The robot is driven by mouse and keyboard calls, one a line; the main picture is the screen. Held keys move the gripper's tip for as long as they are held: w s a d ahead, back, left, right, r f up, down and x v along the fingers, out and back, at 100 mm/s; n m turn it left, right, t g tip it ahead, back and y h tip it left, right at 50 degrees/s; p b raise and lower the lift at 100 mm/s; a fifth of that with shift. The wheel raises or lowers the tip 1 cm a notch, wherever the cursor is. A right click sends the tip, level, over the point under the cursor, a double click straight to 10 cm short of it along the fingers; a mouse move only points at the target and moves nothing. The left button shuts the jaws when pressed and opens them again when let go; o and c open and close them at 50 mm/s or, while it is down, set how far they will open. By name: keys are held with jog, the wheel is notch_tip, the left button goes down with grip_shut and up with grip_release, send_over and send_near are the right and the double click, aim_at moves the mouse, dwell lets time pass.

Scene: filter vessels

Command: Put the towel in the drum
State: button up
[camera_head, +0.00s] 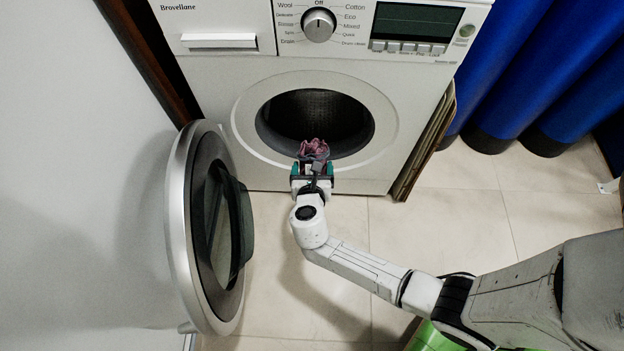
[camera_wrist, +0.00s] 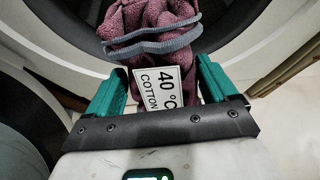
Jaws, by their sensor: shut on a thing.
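A bunched purple towel (camera_head: 314,150) with a grey-blue edge is held in my gripper (camera_head: 313,168) at the washing machine's round opening. The towel also shows in the wrist view (camera_wrist: 150,22), with a white tag (camera_wrist: 165,90) reading "40 °C COTTON". My gripper (camera_wrist: 150,88) has teal fingers on both sides of the towel and is shut on it. The dark drum (camera_head: 310,110) lies behind the towel. The towel overlaps the lower rim of the opening in the head view; I cannot tell how far inside it reaches.
The round door (camera_head: 180,230) stands swung open to the left of the opening. The machine's front (camera_head: 225,85) surrounds the opening. A brown panel (camera_head: 425,145) stands at the machine's right side. Blue cylinders (camera_head: 570,75) stand farther right. Tiled floor (camera_head: 450,220) is bare in front.

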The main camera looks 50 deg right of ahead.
jog(key=w+d+f+b, duration=0.1)
jog(key=w+d+b, duration=0.2)
jog(key=w+d, duration=0.2)
jog(key=w+d+b, duration=0.4)
jog(key=w+d, duration=0.1)
jog(key=d, duration=0.3)
jog(key=w+d+f+b, duration=0.1)
jog(key=w+d+b, duration=0.2)
jog(key=w+d, duration=0.3)
jog(key=shift+d+f, duration=0.35)
jog(key=shift+d, duration=0.35)
jog(key=o, duration=1)
jog(key=shift+c, duration=0.2)
jog(key=shift+s, duration=0.1)
jog(key=p+v, duration=0.6)
jog(key=v, duration=0.4)
jog(key=shift+s+a+r, duration=0.15)
jog(key=shift+a+r, duration=0.05)
jog(key=shift+a, duration=0.05)
